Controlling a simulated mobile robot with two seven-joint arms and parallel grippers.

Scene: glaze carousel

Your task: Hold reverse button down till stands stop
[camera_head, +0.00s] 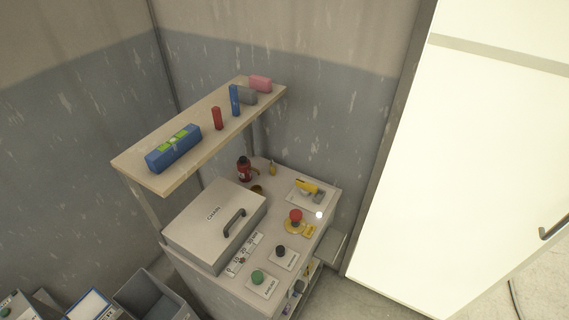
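A control cabinet top (275,229) shows in the head view, below a shelf. Near its front right corner a green button (257,276) sits on a white plate with small lettering I cannot read for sure. A black button or knob (280,251) sits on another white plate just behind it. A red mushroom button (295,215) on a yellow base stands further back. I cannot tell from lettering which one is the reverse button. No stands show in this view. Neither of my grippers is in view, and nothing touches the buttons.
A shelf (144,174) above holds a blue case (174,149) and several small items. Grey bins (150,296) stand lower left. A large pale door panel (455,170) is right.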

